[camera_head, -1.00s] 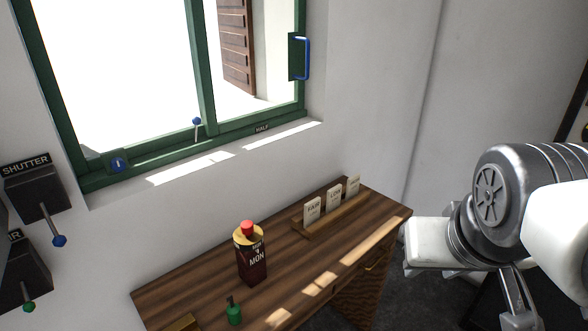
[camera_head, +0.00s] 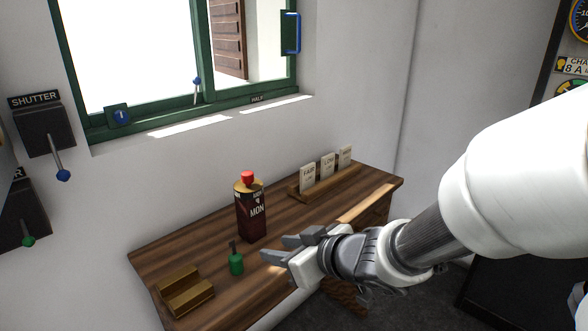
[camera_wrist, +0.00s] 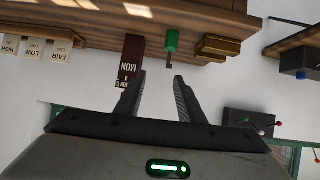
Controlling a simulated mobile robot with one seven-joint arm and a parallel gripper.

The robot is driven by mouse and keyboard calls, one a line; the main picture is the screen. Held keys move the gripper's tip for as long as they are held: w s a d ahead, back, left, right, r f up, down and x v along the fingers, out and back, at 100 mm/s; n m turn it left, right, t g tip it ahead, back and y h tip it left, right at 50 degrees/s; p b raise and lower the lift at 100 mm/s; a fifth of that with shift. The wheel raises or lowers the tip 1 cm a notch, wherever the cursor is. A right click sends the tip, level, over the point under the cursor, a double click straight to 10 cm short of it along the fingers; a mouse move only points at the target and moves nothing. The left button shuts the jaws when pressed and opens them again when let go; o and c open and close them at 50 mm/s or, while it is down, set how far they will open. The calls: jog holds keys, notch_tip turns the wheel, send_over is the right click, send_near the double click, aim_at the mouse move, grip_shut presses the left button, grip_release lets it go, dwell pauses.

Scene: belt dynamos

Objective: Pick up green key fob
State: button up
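The green key fob (camera_head: 236,264) stands on the wooden desk (camera_head: 205,247), with a thin dark stem on top. It also shows in the wrist view (camera_wrist: 172,40), just beyond the gap between the fingers. My gripper (camera_head: 272,249) is just right of the fob in the head view, with its fingers pointing left toward it. The fingers are apart with nothing between them, and the wrist view shows the open gap (camera_wrist: 157,82). The fob is not touched by the fingers as far as I can see.
A dark red can marked MON (camera_head: 251,212) stands close behind the fob. A brass holder (camera_head: 184,290) lies to its left. A wooden rack with label cards (camera_head: 326,182) is at the back right. Shutter levers (camera_head: 46,130) are on the wall at left.

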jog(key=s+a, duration=0.1)
jog(key=p, duration=0.2)
send_near(232, 244)
jog(key=shift+y, duration=0.3)
jog(key=x, duration=0.4)
jog(key=shift+w+d+f, duration=0.1)
jog(key=shift+w+f, duration=0.1)
jog(key=shift+f, duration=0.35)
jog(key=shift+x, duration=2.9)
jog(key=shift+r, duration=0.2)
grip_shut()
